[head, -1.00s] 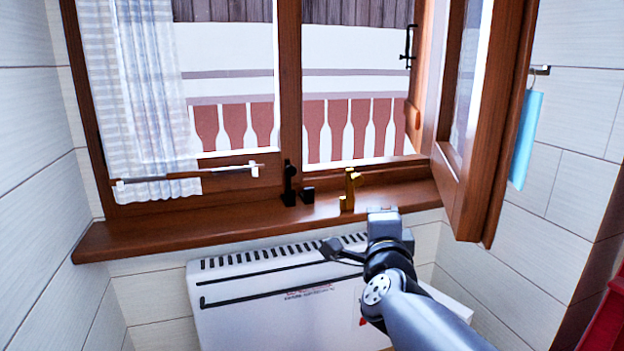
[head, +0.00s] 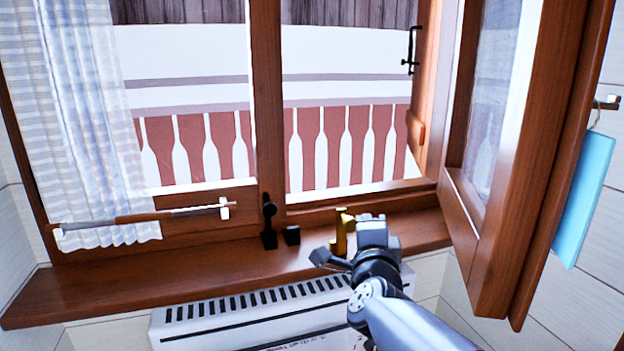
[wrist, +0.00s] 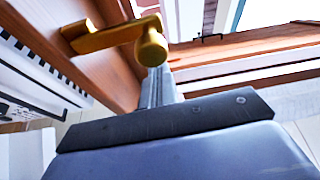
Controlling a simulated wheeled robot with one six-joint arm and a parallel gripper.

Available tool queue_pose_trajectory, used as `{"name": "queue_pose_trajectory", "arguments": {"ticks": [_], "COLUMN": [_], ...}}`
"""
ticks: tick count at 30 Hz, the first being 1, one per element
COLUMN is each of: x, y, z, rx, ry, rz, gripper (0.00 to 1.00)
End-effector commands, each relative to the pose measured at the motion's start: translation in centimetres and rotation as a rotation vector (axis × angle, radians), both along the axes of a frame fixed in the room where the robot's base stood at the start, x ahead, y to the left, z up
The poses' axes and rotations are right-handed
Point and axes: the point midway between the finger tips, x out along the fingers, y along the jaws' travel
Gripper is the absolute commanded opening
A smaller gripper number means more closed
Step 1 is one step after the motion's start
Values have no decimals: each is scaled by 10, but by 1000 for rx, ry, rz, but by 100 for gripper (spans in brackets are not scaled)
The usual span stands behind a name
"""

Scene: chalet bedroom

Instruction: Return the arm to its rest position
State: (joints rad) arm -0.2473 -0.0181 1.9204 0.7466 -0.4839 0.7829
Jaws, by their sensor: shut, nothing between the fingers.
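My gripper (head: 372,226) shows in the head view at the end of my arm, in front of the window sill. It overlaps the lower right part of a brass handle (head: 341,232) in the picture; contact cannot be told there. In the wrist view the grey fingers (wrist: 158,86) are together and empty. Their tips point toward the brass handle (wrist: 112,37), whose round knob hides part of the view just beyond them. My arm reaches up from the lower right of the head view.
The wooden sill (head: 160,283) lies above a white heater (head: 250,312). An open window sash (head: 495,270) juts out close to the right of my arm. A black fitting (head: 269,228) stands on the sill. A striped curtain (head: 75,110) and a blue card (head: 583,200) hang at the sides.

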Motion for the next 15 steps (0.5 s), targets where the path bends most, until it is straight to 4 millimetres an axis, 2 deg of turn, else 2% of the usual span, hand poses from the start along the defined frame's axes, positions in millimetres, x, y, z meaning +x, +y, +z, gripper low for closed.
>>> {"name": "queue_pose_trajectory", "arguments": {"ticks": [15], "x": [12], "y": [-41], "z": [-24], "rx": [483], "ry": [153], "rz": [-7], "gripper": [0]}}
